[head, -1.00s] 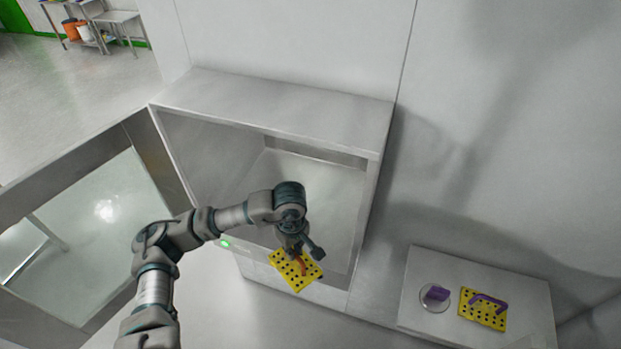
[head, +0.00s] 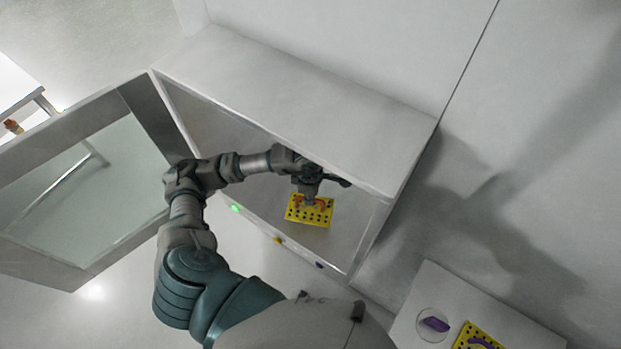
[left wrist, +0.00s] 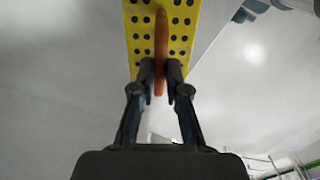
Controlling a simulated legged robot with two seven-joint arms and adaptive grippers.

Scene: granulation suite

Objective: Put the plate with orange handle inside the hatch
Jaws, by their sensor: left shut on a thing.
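The yellow plate with black holes (head: 309,214) hangs in my left gripper (head: 309,198), at the open hatch (head: 210,130) in the head view. My left gripper is shut on its orange handle, which shows clearly in the left wrist view (left wrist: 161,45) between the two fingers (left wrist: 160,85). The yellow plate fills the top middle of that view (left wrist: 180,30). In the head view the plate appears within the hatch opening, above its floor; I cannot tell whether it touches the floor. My right gripper is not in view.
The hatch's glazed door (head: 90,190) stands open at the left. A side table (head: 415,290) at lower right bears a round dish with a purple piece (head: 435,324) and a yellow plate with a purple handle (head: 468,336). A green light (head: 235,208) is on the hatch's front edge.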

